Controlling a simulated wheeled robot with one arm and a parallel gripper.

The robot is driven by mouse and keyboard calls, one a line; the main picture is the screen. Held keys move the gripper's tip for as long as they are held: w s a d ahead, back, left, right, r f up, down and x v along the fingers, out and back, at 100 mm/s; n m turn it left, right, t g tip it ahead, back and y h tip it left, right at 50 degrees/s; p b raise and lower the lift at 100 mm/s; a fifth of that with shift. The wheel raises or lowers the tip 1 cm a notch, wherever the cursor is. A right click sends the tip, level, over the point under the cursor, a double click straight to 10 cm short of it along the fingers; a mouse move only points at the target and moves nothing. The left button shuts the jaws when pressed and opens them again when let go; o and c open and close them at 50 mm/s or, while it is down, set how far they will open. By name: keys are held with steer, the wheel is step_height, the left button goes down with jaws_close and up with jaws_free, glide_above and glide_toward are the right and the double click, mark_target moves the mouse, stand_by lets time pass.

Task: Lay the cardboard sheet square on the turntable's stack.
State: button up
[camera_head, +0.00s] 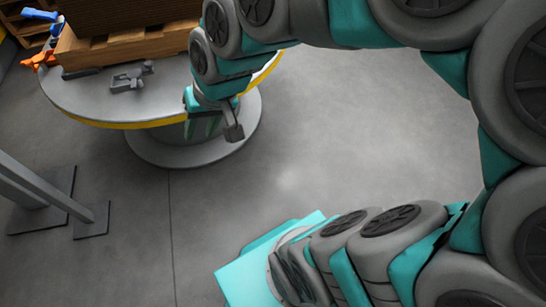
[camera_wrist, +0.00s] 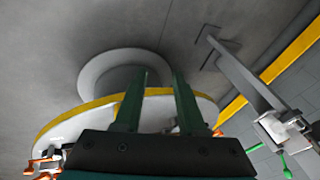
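The turntable (camera_head: 85,100) is a round grey disc with a yellow rim at the upper left of the head view. It also shows in the wrist view (camera_wrist: 75,122), beyond the fingers. A brown, wood-like stack (camera_head: 130,45) stands on it, cut off by the top edge and partly hidden by my arm. I cannot make out a separate cardboard sheet. My gripper (camera_head: 203,128) hangs at the turntable's right front edge, fingers pointing down. In the wrist view its two green fingers (camera_wrist: 156,78) stand apart with nothing between them.
A grey metal tool (camera_head: 130,78) lies on the turntable before the stack. Blue-handled (camera_head: 38,14) and orange (camera_head: 40,60) clamps sit at the stack's left. A grey post (camera_head: 40,188) stands on the floor at left. The floor right of the turntable is clear.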

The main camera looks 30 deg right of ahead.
steer(key=s+d+f+n+g+h, duration=0.1)
steer(key=s+d+g+h, duration=0.15)
steer(key=s, duration=0.55)
steer(key=s+d+f+n+g+h, duration=0.1)
steer(key=s+d+f+g, duration=0.2)
steer(key=s, duration=0.4)
steer(key=r+p, duration=0.1)
steer(key=d+r+p, duration=0.1)
steer(key=r, duration=0.1)
steer(key=s+r+p, duration=0.1)
steer(key=r+p, duration=0.1)
steer(key=shift+s+d+r, duration=0.1)
steer(key=shift+d+r, duration=0.05)
steer(key=shift+r, duration=0.05)
steer(key=shift+o, duration=0.4)
